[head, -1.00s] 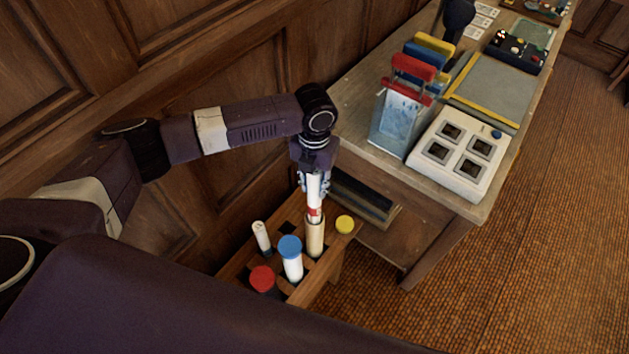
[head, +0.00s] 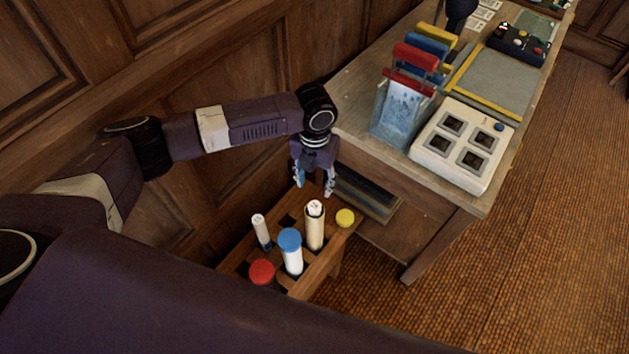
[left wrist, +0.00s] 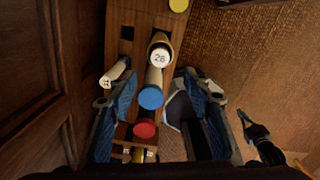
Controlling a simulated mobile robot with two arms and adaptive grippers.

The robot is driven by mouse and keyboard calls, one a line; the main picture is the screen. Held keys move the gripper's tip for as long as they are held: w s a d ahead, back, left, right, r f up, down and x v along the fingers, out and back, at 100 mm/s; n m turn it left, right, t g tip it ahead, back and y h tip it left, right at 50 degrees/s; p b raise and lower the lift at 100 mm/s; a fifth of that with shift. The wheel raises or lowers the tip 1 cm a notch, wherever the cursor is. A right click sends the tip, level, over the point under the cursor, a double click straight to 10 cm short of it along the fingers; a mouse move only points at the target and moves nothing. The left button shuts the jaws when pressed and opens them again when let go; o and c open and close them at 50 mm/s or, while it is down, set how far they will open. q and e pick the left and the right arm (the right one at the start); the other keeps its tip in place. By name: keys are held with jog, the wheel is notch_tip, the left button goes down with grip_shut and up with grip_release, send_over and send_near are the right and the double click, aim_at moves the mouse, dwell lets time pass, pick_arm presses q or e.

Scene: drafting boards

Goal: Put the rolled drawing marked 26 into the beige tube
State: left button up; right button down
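The beige tube (head: 315,235) stands upright in a wooden rack. The rolled drawing marked 26 (head: 314,207) is inside it, with its white end showing at the tube's mouth. In the left wrist view the end of the drawing (left wrist: 160,56) shows the number 26. My left gripper (head: 313,190) is open and empty, just above and behind the tube, apart from the drawing. In the left wrist view its two fingers (left wrist: 160,105) are spread wide.
The wooden rack (head: 325,266) also holds a blue-capped white tube (head: 291,255), a red-capped tube (head: 262,272), a yellow cap (head: 345,217) and another rolled drawing (head: 261,230). A worktable (head: 440,197) with a white four-socket box (head: 463,145) stands to the right. Wood-panelled wall is behind.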

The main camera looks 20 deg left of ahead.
pick_arm(q)
notch_tip(320, 180, up, 12)
dwell(0.7)
dwell(0.9)
